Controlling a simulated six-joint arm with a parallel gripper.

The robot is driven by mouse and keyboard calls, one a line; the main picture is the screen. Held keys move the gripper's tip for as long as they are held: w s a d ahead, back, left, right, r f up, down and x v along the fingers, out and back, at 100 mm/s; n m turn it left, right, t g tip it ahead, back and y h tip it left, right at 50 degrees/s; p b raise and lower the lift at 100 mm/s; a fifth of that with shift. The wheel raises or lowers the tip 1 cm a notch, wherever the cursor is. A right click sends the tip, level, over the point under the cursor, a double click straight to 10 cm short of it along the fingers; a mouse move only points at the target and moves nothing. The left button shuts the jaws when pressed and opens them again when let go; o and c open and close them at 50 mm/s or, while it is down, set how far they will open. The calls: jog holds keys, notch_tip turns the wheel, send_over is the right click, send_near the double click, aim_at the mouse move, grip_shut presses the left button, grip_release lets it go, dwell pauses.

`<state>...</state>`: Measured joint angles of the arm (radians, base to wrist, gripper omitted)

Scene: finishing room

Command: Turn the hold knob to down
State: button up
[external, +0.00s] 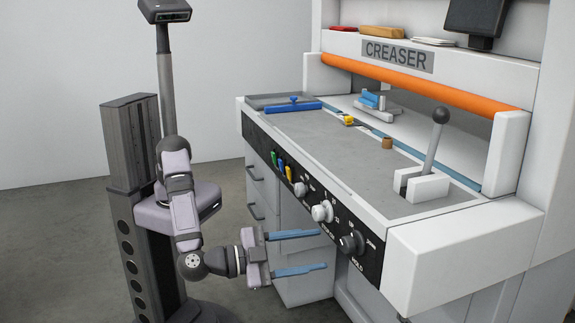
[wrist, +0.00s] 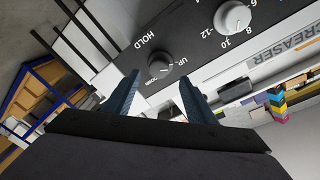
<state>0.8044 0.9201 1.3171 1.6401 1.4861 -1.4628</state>
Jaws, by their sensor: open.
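The hold knob (external: 351,243) is a dark round knob at the right end of the black control panel (external: 318,213), with HOLD printed below it. In the wrist view the knob (wrist: 160,65) shows just beyond my fingertips, between them in the picture, with UP marked beside it. I cannot tell which mark it points to. My gripper (external: 322,250) is open and empty, with its two blue fingers pointing at the panel. In the external view the fingertips are left of the knob and appear apart from it. The open fingers also show in the wrist view (wrist: 160,83).
A light grey numbered knob (external: 322,211) and a smaller one (external: 300,189) sit left of the hold knob on the panel. Coloured switches (external: 281,166) are further left. A lever (external: 436,143) stands on the creaser's top. Drawers (external: 258,190) are below; the floor nearby is clear.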

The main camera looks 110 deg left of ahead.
aim_at(343, 246)
jog(key=shift+x, duration=3.65)
jog(key=c, duration=1)
